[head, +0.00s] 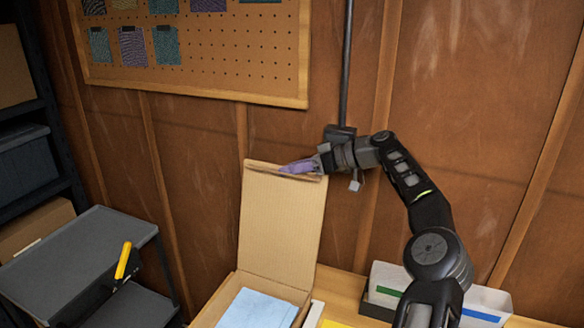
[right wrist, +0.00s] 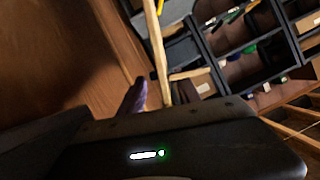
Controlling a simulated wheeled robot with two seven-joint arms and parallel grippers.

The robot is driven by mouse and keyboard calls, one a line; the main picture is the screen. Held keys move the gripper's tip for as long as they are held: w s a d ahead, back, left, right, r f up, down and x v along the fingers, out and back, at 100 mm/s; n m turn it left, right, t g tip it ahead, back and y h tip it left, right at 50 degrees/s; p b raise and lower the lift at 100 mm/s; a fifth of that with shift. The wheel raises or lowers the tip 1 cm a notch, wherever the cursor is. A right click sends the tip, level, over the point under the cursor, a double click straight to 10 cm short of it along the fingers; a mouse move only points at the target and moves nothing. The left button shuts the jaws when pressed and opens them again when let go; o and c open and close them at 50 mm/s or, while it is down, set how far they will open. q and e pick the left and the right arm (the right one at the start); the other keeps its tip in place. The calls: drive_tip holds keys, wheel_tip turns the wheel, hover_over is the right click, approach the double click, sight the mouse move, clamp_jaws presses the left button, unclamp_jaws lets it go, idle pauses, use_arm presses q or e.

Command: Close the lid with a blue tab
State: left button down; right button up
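A cardboard box (head: 222,299) stands open at the bottom of the head view, with light blue folded material (head: 258,309) inside. Its tall lid (head: 280,225) stands nearly upright at the back, against the wall side. No blue tab can be made out on it. My right gripper (head: 297,168) is at the lid's top edge, near the right corner, its purple fingers overlapping the edge. In the right wrist view a purple finger (right wrist: 131,98) shows beside a thin tan strip, probably the lid edge-on (right wrist: 156,50). Whether the fingers pinch the lid is unclear. My left gripper is out of view.
White holders with a green stripe (head: 388,290) and a blue stripe (head: 481,315) stand on the wooden table right of the box. A grey cart (head: 75,262) with a yellow-handled tool (head: 123,261) stands left. A pegboard (head: 240,60) hangs above.

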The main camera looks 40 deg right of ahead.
clamp_jaws()
idle(0.3)
drive_tip(key=shift+r, duration=0.1)
idle(1.0)
